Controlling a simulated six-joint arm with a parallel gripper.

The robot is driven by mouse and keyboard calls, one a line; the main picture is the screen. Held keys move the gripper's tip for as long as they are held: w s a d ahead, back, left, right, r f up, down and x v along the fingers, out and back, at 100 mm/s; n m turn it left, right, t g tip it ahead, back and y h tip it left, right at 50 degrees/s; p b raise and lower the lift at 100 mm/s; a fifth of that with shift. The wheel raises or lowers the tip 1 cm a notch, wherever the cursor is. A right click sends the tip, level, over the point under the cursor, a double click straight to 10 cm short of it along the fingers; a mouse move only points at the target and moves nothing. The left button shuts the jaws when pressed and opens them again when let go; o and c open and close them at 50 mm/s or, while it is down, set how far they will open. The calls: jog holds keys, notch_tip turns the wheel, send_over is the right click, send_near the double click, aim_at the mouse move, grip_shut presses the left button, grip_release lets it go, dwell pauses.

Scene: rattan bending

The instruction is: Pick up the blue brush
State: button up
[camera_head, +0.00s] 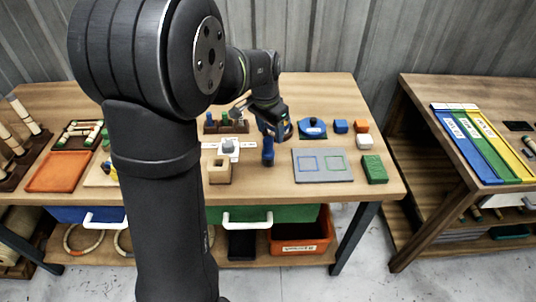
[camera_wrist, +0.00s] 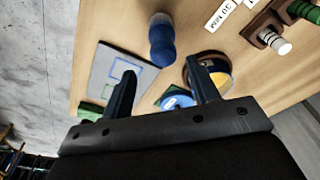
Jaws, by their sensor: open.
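A blue, upright brush-like object (camera_head: 268,151) stands on the table just in front of my gripper (camera_head: 277,132). In the wrist view the same blue object (camera_wrist: 162,42), with a paler end, is beyond the fingertips and apart from them. My gripper (camera_wrist: 160,70) is open and nothing is held between its two dark fingers.
A grey board (camera_head: 322,165) with outlined squares lies to the right, with a green block (camera_head: 374,169) beside it. A round blue item (camera_head: 312,127) and a round container (camera_wrist: 218,72) are close to my gripper.

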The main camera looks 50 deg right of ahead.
aim_at(268, 139)
jog(key=f, duration=0.6)
jog(key=shift+w+d+f, duration=0.1)
jog(key=shift+w+f, duration=0.1)
jog(key=shift+w, duration=0.1)
jog(key=c, duration=1)
